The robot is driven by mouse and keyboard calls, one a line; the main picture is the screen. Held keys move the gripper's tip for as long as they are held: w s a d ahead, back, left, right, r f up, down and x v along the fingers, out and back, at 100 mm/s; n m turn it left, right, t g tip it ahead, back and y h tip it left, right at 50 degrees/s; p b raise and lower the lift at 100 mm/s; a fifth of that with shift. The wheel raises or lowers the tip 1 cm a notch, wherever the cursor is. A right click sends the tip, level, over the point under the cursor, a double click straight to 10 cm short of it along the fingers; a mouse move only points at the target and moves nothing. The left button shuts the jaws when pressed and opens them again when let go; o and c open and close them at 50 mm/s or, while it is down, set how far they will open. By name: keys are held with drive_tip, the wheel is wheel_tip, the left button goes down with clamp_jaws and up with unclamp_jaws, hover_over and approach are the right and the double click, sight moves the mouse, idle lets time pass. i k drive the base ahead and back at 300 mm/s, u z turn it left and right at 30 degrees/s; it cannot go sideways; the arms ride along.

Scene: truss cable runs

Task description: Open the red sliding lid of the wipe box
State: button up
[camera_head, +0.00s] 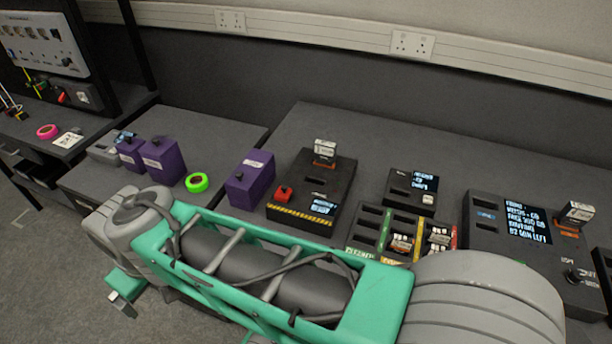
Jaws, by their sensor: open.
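I cannot make out a box with a clearly red sliding lid. I cannot tell whether either belongs to the wipe box. Purple boxes with dark knobs (163,160) (250,180) stand on the benches. My gripper does not show; my green and grey arm crosses the foreground and hides the near bench edges.
A green tape ring (197,182) lies between the purple boxes. A divided tray (370,218) and a black unit with a screen (525,222) stand to the right. A pink ring (47,131) lies far left. The back of the right bench is clear.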

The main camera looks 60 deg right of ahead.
sight(283, 194)
drive_tip(key=z, duration=2.05)
drive_tip(key=k, duration=1)
drive_tip(key=u, duration=1.15)
drive_tip(key=i, duration=0.7)
drive_tip(key=z, duration=0.05)
